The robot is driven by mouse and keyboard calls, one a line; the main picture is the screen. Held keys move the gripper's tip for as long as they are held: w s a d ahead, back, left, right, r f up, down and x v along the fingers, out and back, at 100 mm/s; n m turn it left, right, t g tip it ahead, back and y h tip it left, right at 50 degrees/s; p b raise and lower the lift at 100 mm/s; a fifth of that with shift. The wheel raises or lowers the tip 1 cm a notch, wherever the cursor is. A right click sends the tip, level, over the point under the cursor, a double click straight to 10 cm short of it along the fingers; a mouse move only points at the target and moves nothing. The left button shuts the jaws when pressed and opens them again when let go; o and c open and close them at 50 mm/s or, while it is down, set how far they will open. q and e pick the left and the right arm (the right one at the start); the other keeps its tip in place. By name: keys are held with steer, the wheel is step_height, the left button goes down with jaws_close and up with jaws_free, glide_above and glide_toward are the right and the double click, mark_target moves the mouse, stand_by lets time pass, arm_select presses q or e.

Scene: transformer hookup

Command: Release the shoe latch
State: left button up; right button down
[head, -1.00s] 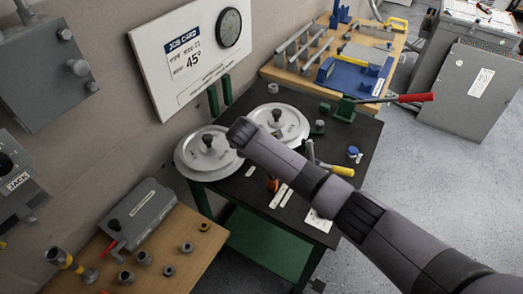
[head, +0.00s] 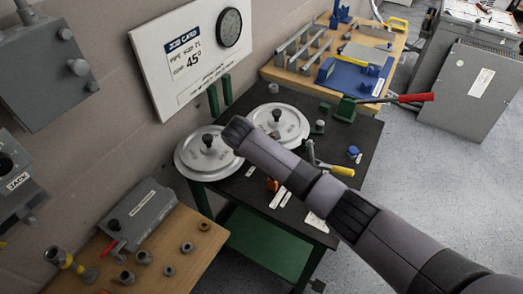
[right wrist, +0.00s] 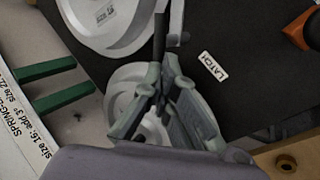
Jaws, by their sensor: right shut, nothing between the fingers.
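My right arm comes in from the right in the head view and ends over the two silver discs (head: 205,158) on the dark bench (head: 335,130). Its gripper is hidden there behind the wrist. In the right wrist view my right gripper (right wrist: 163,62) is shut with nothing held. Its tips are beside a dark upright rod (right wrist: 159,35), and I cannot tell whether they touch it. A white label reading LATCH (right wrist: 213,66) lies on the bench to the right of the fingers. I cannot clearly make out the latch itself. My left gripper is not in view.
A yellow-handled lever (head: 336,169), an orange piece (head: 272,185) and a red-handled lever (head: 408,98) are on or over the bench. A job card board (head: 195,60) stands behind. A wooden table (head: 185,232) with a grey box is at lower left.

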steer(key=shift+m+h, duration=0.3)
stand_by(0.8)
steer(key=shift+w+d, duration=0.1)
steer(key=shift+d, duration=0.05)
